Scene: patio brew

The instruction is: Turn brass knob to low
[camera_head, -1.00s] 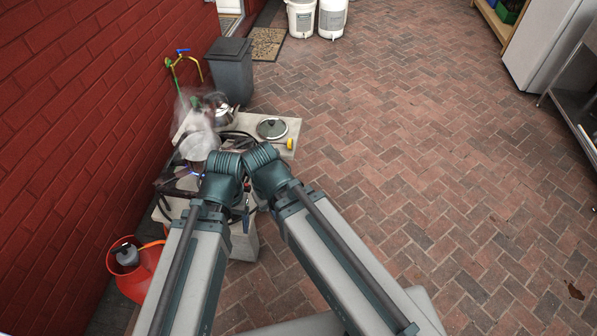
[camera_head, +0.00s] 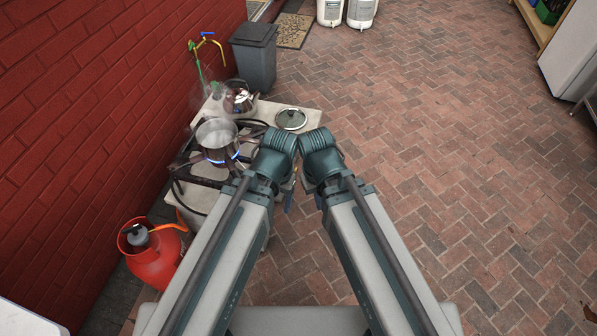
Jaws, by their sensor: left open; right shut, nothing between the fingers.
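The brass knob cannot be made out; my arms cover the right and front part of the cooker bench. A burner (camera_head: 222,160) at the left of the bench shows a blue flame under a small steaming pot (camera_head: 217,133). Both my arms reach forward, their elbow joints side by side over the bench's right edge. The left arm covers part of the burner area's right side. My grippers are hidden below and behind the arms; only small grey and blue bits show between the elbows, too small to tell.
A kettle (camera_head: 239,98) stands behind the pot, and a glass lid (camera_head: 291,118) lies on the bench (camera_head: 262,105). A red gas bottle (camera_head: 153,258) stands at front left by the brick wall (camera_head: 80,120). A grey bin (camera_head: 255,57) stands behind. The brick paving at right is clear.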

